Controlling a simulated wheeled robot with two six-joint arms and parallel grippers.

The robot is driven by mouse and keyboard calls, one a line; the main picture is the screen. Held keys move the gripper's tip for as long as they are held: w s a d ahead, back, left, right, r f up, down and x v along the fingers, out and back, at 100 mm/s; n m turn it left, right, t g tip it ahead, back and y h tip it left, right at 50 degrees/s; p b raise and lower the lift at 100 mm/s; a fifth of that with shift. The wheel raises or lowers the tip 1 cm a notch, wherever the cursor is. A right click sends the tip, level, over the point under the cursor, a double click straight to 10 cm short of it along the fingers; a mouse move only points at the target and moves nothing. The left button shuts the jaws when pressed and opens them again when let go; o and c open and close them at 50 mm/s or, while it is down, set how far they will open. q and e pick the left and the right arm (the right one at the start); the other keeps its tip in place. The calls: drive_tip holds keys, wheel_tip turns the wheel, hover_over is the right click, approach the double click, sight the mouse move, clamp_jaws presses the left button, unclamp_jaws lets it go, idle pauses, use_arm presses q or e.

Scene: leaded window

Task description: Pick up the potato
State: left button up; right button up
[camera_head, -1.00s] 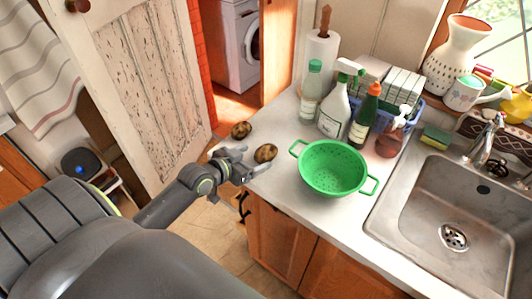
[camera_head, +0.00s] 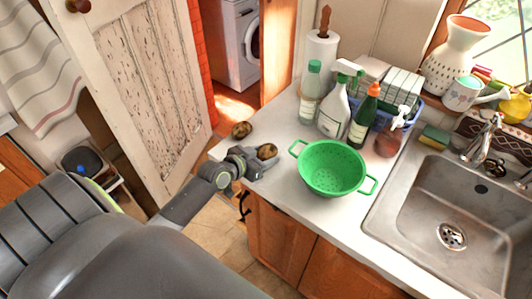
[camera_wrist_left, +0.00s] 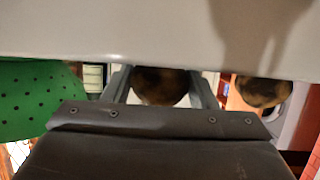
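A brown potato (camera_head: 267,151) lies on the white counter near its left end. A second brown potato (camera_head: 241,130) lies further back and to the left. My left gripper (camera_head: 262,160) is low at the counter around the nearer potato. In the left wrist view, which looks upside down, that potato (camera_wrist_left: 160,87) sits between the two spread fingers (camera_wrist_left: 163,90), with narrow gaps beside it. The other potato (camera_wrist_left: 262,91) is outside the fingers, to the right. The near potato's lower part is partly hidden by the gripper in the head view. My right gripper is not in view.
A green colander (camera_head: 333,168) stands just right of the gripper. Behind it are a clear bottle (camera_head: 311,90), a spray bottle (camera_head: 334,108), a dark bottle (camera_head: 364,118) and a blue dish rack. A steel sink (camera_head: 450,205) is at the right. The counter's front edge is close below the gripper.

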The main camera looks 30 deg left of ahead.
use_arm(q)
drive_tip(key=shift+c, duration=1.4)
